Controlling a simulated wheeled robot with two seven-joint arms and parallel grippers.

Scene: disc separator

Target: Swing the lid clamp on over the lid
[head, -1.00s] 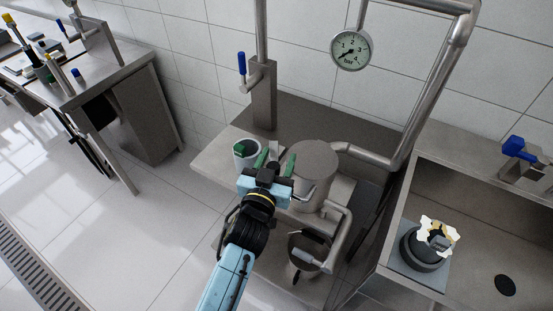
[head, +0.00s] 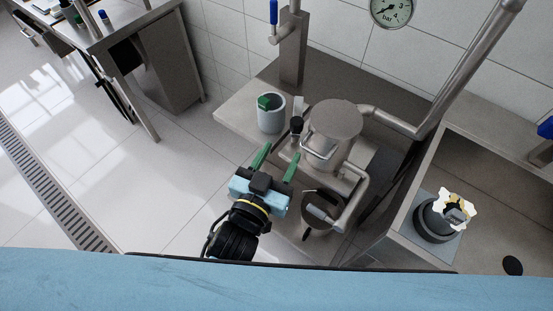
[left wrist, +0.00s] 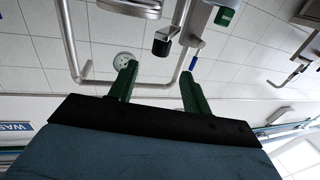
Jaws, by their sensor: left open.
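The separator is a metal drum (head: 322,150) with a round flat grey lid (head: 335,119) on top. What looks like the lid clamp, a short metal arm with a black knob (head: 296,125), stands at the left of the lid, not over it. The black knob also shows in the left wrist view (left wrist: 162,46), beyond the fingertips. My left gripper (head: 279,158) is open and empty, its green fingers pointing toward the knob from the front left, apart from it. Its fingers also show in the left wrist view (left wrist: 159,72). My right gripper is out of view.
A grey cup (head: 271,116) with a green item stands left of the drum. A bent pipe (head: 357,195) and a bucket (head: 322,212) are at the front right. Tiled floor lies open at left.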

